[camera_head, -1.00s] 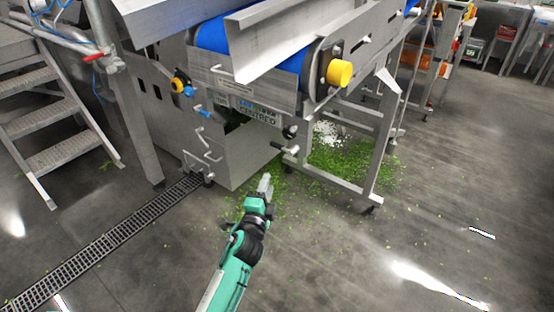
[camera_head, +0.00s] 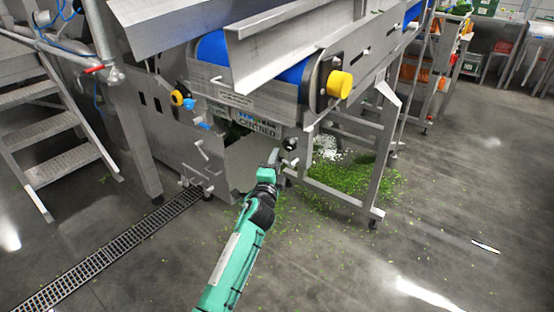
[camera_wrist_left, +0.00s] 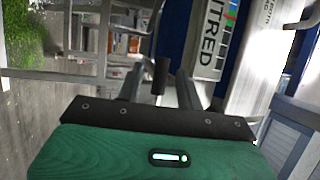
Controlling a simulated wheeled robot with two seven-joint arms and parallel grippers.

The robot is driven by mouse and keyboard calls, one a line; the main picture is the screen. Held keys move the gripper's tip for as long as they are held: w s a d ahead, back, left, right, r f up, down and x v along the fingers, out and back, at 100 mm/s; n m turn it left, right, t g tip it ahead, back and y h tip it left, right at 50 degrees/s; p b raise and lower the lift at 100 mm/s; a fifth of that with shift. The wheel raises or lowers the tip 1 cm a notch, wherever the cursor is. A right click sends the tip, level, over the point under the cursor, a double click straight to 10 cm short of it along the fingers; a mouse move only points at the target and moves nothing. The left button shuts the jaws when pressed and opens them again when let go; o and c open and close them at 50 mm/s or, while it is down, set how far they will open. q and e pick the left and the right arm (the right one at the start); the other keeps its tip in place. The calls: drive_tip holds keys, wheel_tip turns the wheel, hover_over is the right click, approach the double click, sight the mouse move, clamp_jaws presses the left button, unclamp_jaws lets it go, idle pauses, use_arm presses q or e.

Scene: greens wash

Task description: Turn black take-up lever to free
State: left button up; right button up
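My left gripper (camera_head: 273,158) reaches up to the machine's lower frame, below the blue belt's end. In the left wrist view its two fingers (camera_wrist_left: 160,88) stand apart, with a gap between them. The black take-up lever's grip (camera_wrist_left: 160,76) shows in this gap, upright in the picture, with clear space to both fingers. I cannot tell whether it is fully between the fingertips or just beyond them. In the head view the lever is mostly hidden behind the gripper. My right gripper is not in view.
A yellow roller cap (camera_head: 340,84) and blue belt (camera_head: 212,46) are above the gripper. A frame leg (camera_head: 381,160) stands right, over scattered greens (camera_head: 352,181). Metal steps (camera_head: 45,130) are far left. Floor at right is open.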

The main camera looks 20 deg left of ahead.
use_arm(q)
drive_tip(key=shift+w+r, duration=0.1)
drive_tip(key=shift+w, duration=0.75)
clamp_jaws()
